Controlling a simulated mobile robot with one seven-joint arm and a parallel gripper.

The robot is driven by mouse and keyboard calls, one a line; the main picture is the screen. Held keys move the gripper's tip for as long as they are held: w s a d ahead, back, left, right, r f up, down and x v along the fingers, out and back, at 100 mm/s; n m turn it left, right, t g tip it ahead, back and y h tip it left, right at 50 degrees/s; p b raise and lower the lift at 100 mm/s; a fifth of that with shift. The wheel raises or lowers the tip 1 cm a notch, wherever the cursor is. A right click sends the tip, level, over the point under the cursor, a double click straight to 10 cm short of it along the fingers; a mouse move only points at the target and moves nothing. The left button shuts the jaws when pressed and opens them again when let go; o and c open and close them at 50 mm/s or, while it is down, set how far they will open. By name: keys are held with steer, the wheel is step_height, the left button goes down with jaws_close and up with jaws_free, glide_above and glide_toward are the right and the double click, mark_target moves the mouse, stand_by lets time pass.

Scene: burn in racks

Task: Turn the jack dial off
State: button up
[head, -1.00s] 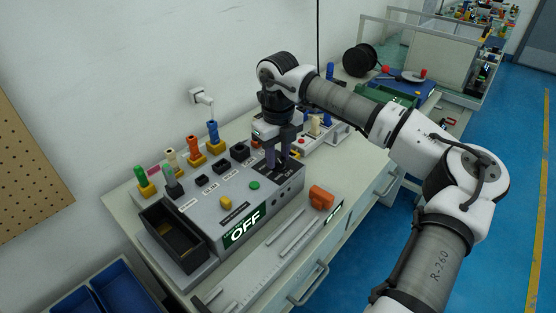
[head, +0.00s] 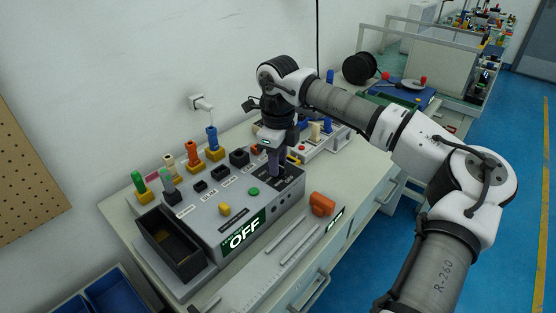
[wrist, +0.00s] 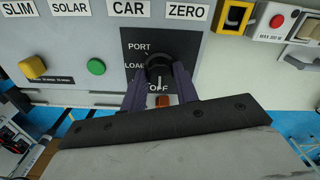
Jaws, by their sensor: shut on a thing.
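The jack dial is a round black knob (wrist: 158,66) on a dark plate marked PORT, LOAD and OFF. In the wrist view a pale line below the knob lies just above the OFF mark. My gripper (wrist: 158,72) is shut on the knob, with one purple finger on each side. In the head view my gripper (head: 275,170) reaches down to the right end of the grey console (head: 205,225) and hides most of the dial.
A yellow button (head: 225,209) and a green button (head: 253,191) sit left of the dial. Colored plugs stand along the console's back. An open black bin (head: 165,245) is at its left end. An orange block (head: 322,203) lies on the bench in front.

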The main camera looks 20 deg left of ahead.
steer(key=o, duration=1)
step_height(320, 180, up, 14)
steer(key=shift+f+b, duration=0.1)
steer(key=shift+b, duration=0.45)
